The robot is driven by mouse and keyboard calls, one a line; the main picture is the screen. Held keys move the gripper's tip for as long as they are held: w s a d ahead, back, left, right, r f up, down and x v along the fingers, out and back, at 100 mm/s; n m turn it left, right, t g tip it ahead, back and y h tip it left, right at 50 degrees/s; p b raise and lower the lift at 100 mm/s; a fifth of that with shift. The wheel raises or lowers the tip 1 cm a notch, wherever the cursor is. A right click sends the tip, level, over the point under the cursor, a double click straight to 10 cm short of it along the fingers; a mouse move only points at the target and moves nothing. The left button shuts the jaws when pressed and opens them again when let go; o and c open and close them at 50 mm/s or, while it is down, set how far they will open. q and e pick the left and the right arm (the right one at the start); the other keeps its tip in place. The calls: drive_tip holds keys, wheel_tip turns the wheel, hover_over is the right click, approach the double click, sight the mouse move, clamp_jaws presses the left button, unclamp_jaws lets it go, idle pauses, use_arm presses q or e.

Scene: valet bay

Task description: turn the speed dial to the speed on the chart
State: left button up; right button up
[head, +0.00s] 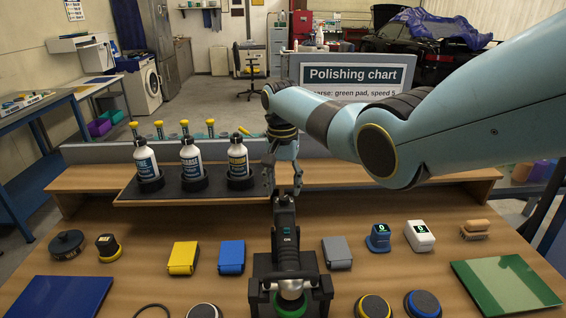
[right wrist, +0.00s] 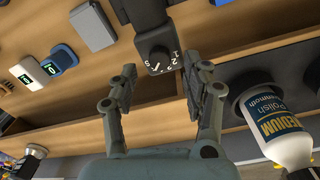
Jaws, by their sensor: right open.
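The polisher (head: 286,235) lies in a dark cradle in the middle of the bench, with a green pad (head: 290,305) at its near end and "ON" on its body. Its black speed dial (right wrist: 158,57) shows in the right wrist view, with white numbers around it; the pointer's exact setting is hard to read. My right gripper (head: 284,192) is above the polisher's far end. It is open in the right wrist view (right wrist: 160,75), fingers apart either side of the dial and not closed on it. The polishing chart (head: 355,75) reads "green pad, speed 5", partly hidden by my right arm.
Three polish bottles (head: 190,158) stand in a dark rack (head: 135,192) left of the gripper. A blue panel (head: 60,295) and a green panel (head: 505,285) lie at the sides.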

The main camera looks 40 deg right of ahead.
sight(283, 197)
wheel_tip(283, 197, up, 9)
idle(0.8)
